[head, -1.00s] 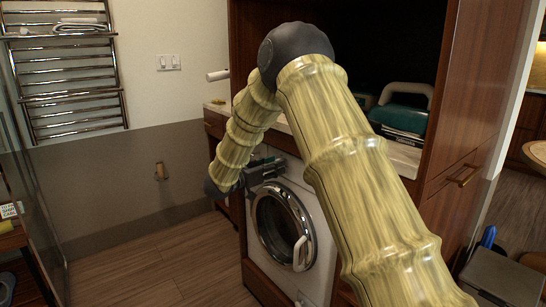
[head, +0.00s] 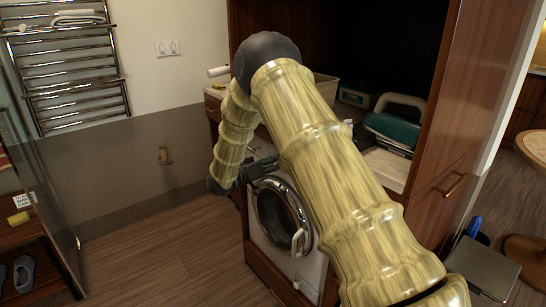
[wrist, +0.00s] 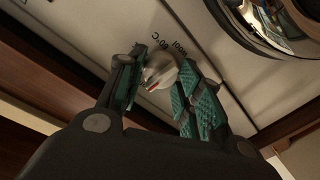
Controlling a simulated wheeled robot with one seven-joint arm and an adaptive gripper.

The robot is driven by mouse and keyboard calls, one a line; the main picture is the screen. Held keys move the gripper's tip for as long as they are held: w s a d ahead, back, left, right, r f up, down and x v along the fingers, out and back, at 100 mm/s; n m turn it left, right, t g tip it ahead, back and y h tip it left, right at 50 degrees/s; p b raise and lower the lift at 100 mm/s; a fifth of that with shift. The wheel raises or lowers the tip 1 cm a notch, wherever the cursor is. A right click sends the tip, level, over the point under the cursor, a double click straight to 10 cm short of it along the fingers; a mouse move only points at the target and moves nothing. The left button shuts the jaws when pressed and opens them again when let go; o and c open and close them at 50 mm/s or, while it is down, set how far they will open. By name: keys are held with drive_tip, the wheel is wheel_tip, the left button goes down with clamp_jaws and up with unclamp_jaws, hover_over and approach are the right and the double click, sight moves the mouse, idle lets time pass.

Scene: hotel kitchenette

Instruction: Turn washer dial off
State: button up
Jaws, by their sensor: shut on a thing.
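The white washer (head: 270,240) with its round chrome-rimmed door (head: 284,217) stands in the wooden cabinet in the head view. Its silver dial (wrist: 160,69) shows in the wrist view on the white front panel, with a red mark on it and the printed words "60 C" and "wool" beside it. My gripper (wrist: 157,88) is shut on the dial, with a teal-padded finger on each side. The fingers cover parts of the dial's sides. In the head view my gripper (head: 262,167) is at the washer's upper front, and the dial is hidden there.
The washer door's chrome rim (wrist: 262,22) is close to my gripper in the wrist view. A teal appliance (head: 392,128) sits on the counter above the washer. A grey bin (head: 484,270) stands at the lower right. The floor left of the washer is clear.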

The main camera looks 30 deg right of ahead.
drive_tip(key=shift+n+p, duration=0.5)
drive_tip(key=shift+p, duration=0.25)
drive_tip(key=o, duration=1)
drive_tip(key=shift+o, duration=0.2)
drive_tip(key=s+a, duration=0.1)
drive_tip(key=a, duration=1)
drive_tip(key=shift+s+a+r, duration=0.35)
drive_tip(key=shift+a, duration=0.05)
drive_tip(key=shift+f, duration=0.15)
